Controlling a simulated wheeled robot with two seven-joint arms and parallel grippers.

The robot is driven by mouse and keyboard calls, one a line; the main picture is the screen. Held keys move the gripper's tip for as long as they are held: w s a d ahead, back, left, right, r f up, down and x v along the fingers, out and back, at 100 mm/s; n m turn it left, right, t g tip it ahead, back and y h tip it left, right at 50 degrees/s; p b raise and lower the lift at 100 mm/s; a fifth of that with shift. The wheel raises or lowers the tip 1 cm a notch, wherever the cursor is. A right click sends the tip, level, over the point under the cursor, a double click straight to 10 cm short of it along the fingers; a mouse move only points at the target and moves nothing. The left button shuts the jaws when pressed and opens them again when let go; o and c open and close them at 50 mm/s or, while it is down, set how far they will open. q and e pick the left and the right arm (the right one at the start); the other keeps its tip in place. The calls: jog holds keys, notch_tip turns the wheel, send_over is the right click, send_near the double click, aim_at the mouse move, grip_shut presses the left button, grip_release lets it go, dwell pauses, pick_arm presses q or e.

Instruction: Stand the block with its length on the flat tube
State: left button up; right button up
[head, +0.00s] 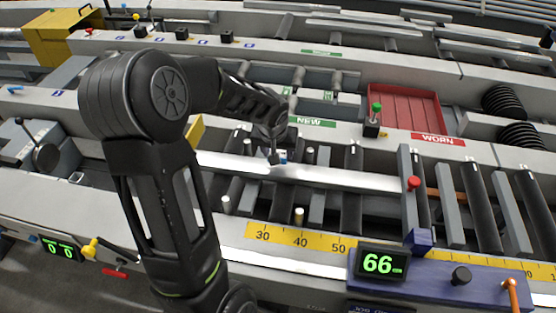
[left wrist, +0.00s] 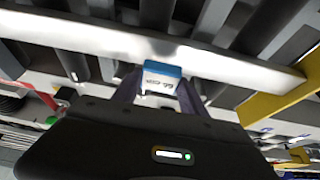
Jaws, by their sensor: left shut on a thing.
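My left gripper (head: 276,153) is above the runout table, at the far edge of the flat tube (head: 330,178), a long pale bar. In the left wrist view the gripper (left wrist: 159,92) is shut on a small block (left wrist: 161,78) with a blue end and a white printed face. The block shows only as a small blue and white patch (head: 283,156) in the head view, partly hidden by the gripper. The tube (left wrist: 105,38) runs just beyond the block in the left wrist view. I cannot tell whether they touch. My right gripper is not in view.
A yellow scale (head: 300,241) and a display reading 66 (head: 382,262) lie along the near side. A red-knobbed stop (head: 413,184) stands at the tube's right. Green NEW (head: 308,122) and red WORN (head: 437,139) labels and a red tray (head: 404,105) are behind.

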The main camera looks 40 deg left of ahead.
pick_arm(q)
jog(key=shift+f, duration=1.9)
jog(key=shift+f+b, duration=0.25)
jog(key=shift+b, duration=0.05)
jog(key=o, duration=1.4)
jog(key=shift+r, duration=0.15)
jog(key=shift+c, duration=0.2)
jog(key=shift+r, duration=0.1)
jog(key=shift+s+d+r+p, duration=0.1)
jog(key=shift+r+p, duration=0.2)
jog(key=shift+r, duration=0.25)
jog(key=v, duration=1.1)
